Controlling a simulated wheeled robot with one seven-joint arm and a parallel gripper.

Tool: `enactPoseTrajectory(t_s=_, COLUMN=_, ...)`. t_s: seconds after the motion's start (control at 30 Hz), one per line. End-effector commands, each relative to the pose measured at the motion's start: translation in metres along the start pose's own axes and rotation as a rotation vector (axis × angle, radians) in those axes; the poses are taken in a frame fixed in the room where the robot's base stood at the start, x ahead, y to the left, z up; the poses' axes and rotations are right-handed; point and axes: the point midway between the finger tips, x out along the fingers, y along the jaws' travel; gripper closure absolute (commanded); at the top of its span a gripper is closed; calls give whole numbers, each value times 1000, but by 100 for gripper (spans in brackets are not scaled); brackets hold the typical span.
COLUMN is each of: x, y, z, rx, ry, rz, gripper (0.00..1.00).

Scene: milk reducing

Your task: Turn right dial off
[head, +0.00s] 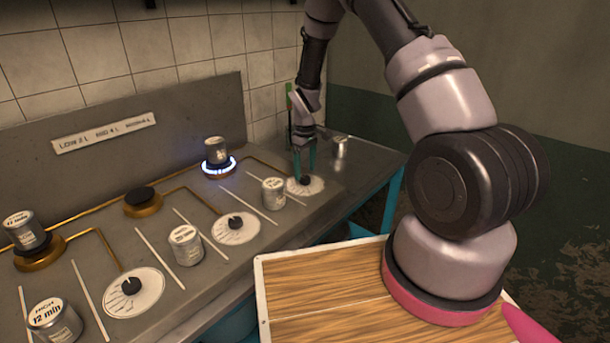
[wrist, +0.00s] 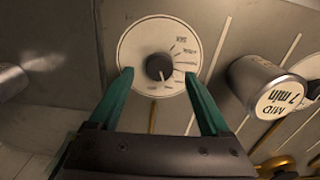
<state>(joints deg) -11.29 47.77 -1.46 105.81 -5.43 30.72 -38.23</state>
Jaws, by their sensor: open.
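The right dial (head: 305,185) is a black knob on a round white plate with printed marks, at the far right of the stove. It also shows in the wrist view (wrist: 159,67), between and just beyond my fingertips. My gripper (head: 304,172) points down over this dial, with its teal fingers apart. In the wrist view my gripper (wrist: 158,76) is open, one finger on each side of the knob, with gaps between fingers and knob. The right burner (head: 219,167) glows blue under a small can (head: 216,150).
A labelled can (head: 273,193) stands just left of the right dial and shows in the wrist view (wrist: 262,84). Another can (head: 340,147) stands to its right. The middle dial (head: 236,227) and left dial (head: 134,291) lie further left, with more cans nearby.

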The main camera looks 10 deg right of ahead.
Motion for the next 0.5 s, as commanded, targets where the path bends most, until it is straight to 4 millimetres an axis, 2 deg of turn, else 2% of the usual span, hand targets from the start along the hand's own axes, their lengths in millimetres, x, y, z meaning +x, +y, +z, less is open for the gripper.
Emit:
enactPoseTrajectory(t_s=0.03, x=8, y=0, z=0, rx=0, ry=-1, rz=-1, gripper=19)
enactPoseTrajectory(t_s=0.2, x=24, y=0, z=0, rx=1, ry=1, rz=0, gripper=19)
enactPoseTrajectory(t_s=0.5, x=27, y=0, z=0, rx=1, ry=2, rz=1, gripper=19)
